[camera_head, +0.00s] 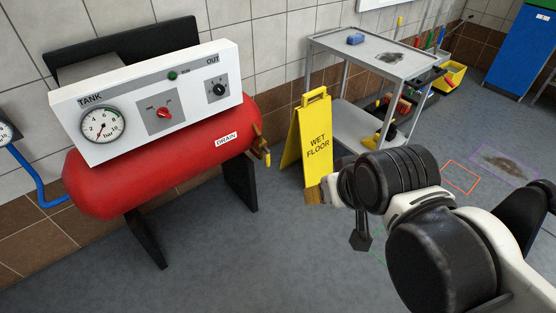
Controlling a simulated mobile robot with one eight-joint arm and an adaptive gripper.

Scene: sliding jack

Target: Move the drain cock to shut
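The drain cock (264,150) is on the right end of the red tank (165,165), beside the DRAIN label (226,139). It has a brass body and a small yellow lever that appears to hang down. It is small here, so its exact setting is hard to read. My gripper (350,220) is to the right of the cock and lower in the picture, apart from it. One dark finger points down; the rest is hidden behind my wrist, so the opening between the fingers is unclear.
A yellow wet floor sign (308,142) stands just behind my gripper, right of the tank. A grey cart (370,56) with tools stands behind it. A white panel (150,97) with gauge and knobs sits on the tank. Open floor (265,255) lies in front.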

